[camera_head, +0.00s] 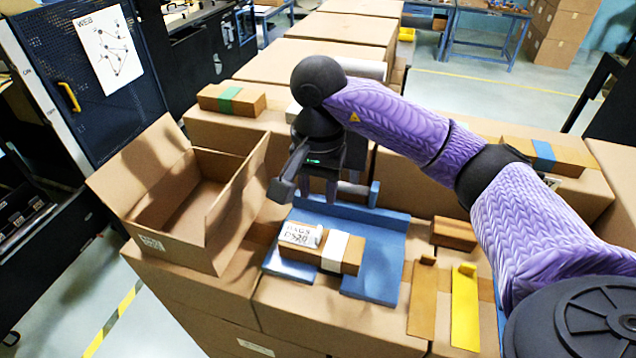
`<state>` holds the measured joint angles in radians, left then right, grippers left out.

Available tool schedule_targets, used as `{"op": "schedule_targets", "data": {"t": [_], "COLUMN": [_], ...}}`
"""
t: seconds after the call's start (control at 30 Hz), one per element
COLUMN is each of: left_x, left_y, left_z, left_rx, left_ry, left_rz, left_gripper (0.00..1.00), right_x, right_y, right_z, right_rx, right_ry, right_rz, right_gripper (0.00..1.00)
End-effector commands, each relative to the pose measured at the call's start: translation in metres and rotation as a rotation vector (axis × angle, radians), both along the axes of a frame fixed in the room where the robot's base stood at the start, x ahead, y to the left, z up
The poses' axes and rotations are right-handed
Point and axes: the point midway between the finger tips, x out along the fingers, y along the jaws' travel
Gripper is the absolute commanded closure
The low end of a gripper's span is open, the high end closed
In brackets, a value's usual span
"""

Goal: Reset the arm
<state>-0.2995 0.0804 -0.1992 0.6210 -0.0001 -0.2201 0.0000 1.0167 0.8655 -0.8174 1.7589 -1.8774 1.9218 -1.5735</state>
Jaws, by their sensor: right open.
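My right arm (400,125) comes in from the right in a purple sleeve. My right gripper (318,185) hangs over the back of a blue tray (385,250), with its fingers apart and nothing seen between them. On the tray lies a small brown box (345,252) with a white band and a printed label (301,235). The gripper is behind this box and apart from it. My left gripper is not in view.
An open, empty cardboard box (185,205) stands left of the tray. A brown block (454,233), a brown strip (423,300) and a yellow strip (465,308) lie to the right. Taped boxes (232,100) (545,155) sit farther back. A dark cabinet (90,75) stands at left.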

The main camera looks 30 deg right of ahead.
Motion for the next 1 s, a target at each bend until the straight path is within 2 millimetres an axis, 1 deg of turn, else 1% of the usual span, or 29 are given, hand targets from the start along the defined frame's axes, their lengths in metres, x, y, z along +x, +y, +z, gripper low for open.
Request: {"op": "schedule_targets", "data": {"t": [0.1, 0.2, 0.6, 0.67, 0.73, 0.77, 0.8, 0.83, 0.87, 0.9, 0.93, 0.97, 1.0], "left_x": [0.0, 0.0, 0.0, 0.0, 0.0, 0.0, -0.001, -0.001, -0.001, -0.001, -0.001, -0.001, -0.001], "left_y": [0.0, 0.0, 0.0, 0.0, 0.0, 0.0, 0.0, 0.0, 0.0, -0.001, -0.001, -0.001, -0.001], "left_z": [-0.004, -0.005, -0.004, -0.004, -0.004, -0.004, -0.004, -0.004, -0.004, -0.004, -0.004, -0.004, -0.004], "left_rx": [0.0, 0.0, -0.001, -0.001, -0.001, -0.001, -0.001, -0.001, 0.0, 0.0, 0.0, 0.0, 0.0], "left_ry": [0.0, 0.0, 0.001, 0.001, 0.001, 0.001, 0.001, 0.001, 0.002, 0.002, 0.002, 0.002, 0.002], "left_rz": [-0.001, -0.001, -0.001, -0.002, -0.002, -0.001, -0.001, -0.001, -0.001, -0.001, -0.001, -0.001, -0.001], "left_gripper": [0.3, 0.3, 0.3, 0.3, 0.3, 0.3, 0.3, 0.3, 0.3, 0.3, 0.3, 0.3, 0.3], "right_x": [0.0, 0.0, 0.0, 0.0, 0.0, -0.001, -0.006, -0.011, -0.019, -0.029, -0.035, -0.037, -0.035], "right_y": [0.0, 0.0, 0.0, 0.006, 0.033, 0.053, 0.087, 0.117, 0.148, 0.187, 0.208, 0.222, 0.229], "right_z": [0.019, 0.026, 0.027, 0.025, 0.015, 0.01, 0.005, 0.005, 0.009, 0.026, 0.044, 0.064, 0.09], "right_rx": [0.001, 0.0, 0.0, 0.024, 0.144, 0.237, 0.402, 0.558, 0.736, 1.001, 1.201, 1.391, 1.629], "right_ry": [-0.002, 0.0, 0.001, -0.001, -0.012, -0.015, -0.008, 0.01, 0.047, 0.126, 0.206, 0.303, 0.453], "right_rz": [0.0, 0.001, 0.0, 0.003, 0.008, 0.007, -0.011, -0.041, -0.089, -0.192, -0.294, -0.412, -0.596], "right_gripper": [0.55, 0.55, 0.55, 0.55, 0.55, 0.55, 0.55, 0.55, 0.55, 0.55, 0.55, 0.55, 0.55]}}
